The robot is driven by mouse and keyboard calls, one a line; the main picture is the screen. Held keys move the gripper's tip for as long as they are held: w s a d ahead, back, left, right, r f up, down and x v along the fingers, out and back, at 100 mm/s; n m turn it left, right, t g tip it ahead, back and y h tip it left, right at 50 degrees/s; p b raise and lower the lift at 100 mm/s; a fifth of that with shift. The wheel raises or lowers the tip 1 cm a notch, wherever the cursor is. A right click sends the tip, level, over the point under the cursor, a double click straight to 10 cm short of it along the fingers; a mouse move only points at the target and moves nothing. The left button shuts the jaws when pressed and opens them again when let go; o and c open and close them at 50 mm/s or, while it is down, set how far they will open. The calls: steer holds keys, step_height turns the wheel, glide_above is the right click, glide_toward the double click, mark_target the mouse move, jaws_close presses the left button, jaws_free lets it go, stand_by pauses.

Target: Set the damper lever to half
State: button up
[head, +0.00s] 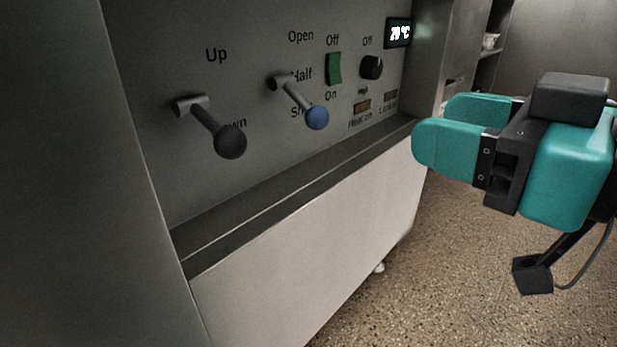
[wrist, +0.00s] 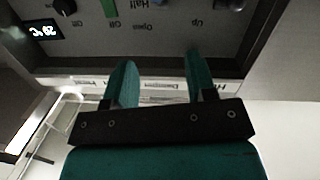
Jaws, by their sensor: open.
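The damper lever is the grey rod with a blue knob (head: 317,118) in the head view, beside the labels Open, Half and Shut. It sticks out of the grey panel and slants down to the right in the picture, covering part of the Half and Shut labels. I cannot tell exactly which label it points to. My gripper (head: 447,126) has teal fingers and is open and empty, to the right of the lever and well apart from it. In the wrist view my gripper (wrist: 161,78) shows its two fingers apart below the upside-down panel, with nothing between them.
A second lever with a black knob (head: 230,142) stands left, by Up and Down. A green switch (head: 334,69), black dial (head: 371,67) and temperature display (head: 398,32) are to the right. A ledge (head: 290,190) runs below the panel.

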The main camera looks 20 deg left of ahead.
step_height(320, 180, down, 3)
steer(key=b, duration=0.2)
steer(key=p, duration=0.8)
glide_toward(321, 111)
steer(key=shift+t, duration=0.3)
steer(key=x, duration=1)
steer(key=shift+a+f, duration=0.25)
steer(key=shift+a, duration=0.15)
steer(key=shift+x, duration=0.8)
steer(key=shift+c, duration=0.4)
jaws_close()
steer(key=shift+r, duration=0.15)
